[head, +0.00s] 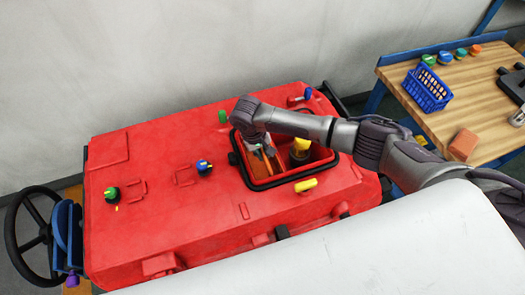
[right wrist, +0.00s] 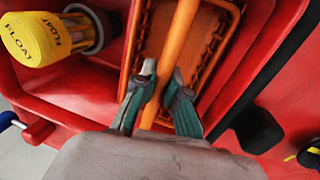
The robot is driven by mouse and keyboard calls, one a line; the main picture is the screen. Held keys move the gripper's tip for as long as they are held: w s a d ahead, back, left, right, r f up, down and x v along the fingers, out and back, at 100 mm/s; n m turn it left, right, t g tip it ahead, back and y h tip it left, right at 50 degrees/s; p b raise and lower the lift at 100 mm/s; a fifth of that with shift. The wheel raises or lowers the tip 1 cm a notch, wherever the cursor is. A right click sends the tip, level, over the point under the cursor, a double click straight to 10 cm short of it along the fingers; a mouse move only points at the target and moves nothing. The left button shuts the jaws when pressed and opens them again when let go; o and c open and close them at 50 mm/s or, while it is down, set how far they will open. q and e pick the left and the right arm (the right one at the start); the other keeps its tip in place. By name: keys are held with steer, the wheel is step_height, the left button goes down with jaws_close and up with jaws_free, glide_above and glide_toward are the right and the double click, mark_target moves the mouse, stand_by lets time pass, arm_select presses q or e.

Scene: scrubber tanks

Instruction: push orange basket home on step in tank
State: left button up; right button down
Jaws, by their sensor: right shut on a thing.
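The orange basket (right wrist: 205,45) sits inside the open tank well (head: 253,187) of the red machine, with its long upright handle bar running toward me. My right gripper (right wrist: 164,78) is shut on that orange handle, one finger on each side of it. In the head view my right gripper (head: 263,147) reaches down into the left part of the well, and only a little orange of the basket (head: 268,163) shows below it. The step under the basket is hidden, so I cannot tell whether the basket is fully seated. My left gripper is not in view.
A yellow float (head: 301,147) stands in the well right of the basket; its lettering shows in the right wrist view (right wrist: 35,38). A yellow handle (head: 306,185) lies at the front rim. A wooden bench (head: 450,108) with a blue basket (head: 427,90) stands at right.

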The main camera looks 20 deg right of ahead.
steer(key=c, duration=0.7)
jaws_free()
steer(key=shift+o, duration=0.2)
steer(key=shift+r, duration=0.1)
steer(key=shift+a+r+p, duration=0.25)
steer(key=shift+r+p, duration=0.85)
steer(key=shift+p, duration=0.15)
steer(key=shift+a+r+p, duration=0.2)
steer(key=shift+r+p, duration=0.85)
steer(key=shift+p, duration=0.2)
steer(key=shift+r, duration=0.1)
step_height(320, 180, up, 5)
steer(key=p, duration=0.5)
steer(key=shift+p, duration=0.3)
